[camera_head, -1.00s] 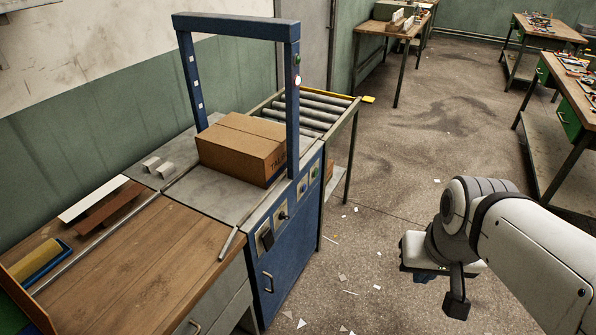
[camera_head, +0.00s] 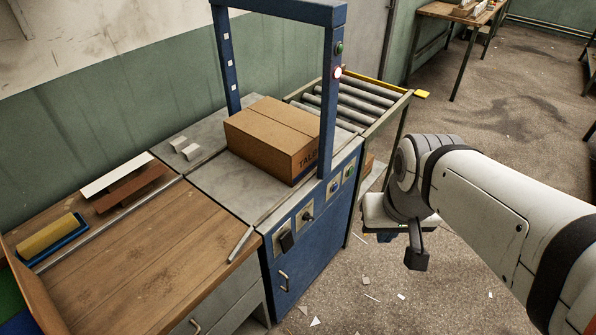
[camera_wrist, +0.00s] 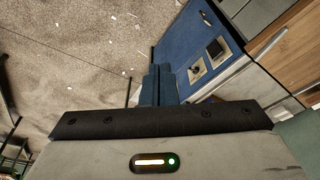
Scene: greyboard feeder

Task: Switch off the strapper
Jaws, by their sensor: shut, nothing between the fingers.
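The strapper (camera_head: 300,262) is a blue cabinet with a grey top and a blue arch. A cardboard box (camera_head: 272,135) stands on its top, under the arch. The black switch (camera_wrist: 215,47) and knob (camera_wrist: 195,70) also show in the wrist view. My gripper (camera_wrist: 160,82) is shut and empty, apart from the panel; in the head view its fingers are mostly hidden.
A wooden worktable (camera_head: 150,245) adjoins the strapper on the left, with a yellow-and-blue tool (camera_head: 52,240) on it. A roller conveyor (camera_head: 355,100) continues behind the strapper. The floor (camera_head: 470,110) to the right is open, with scattered scraps.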

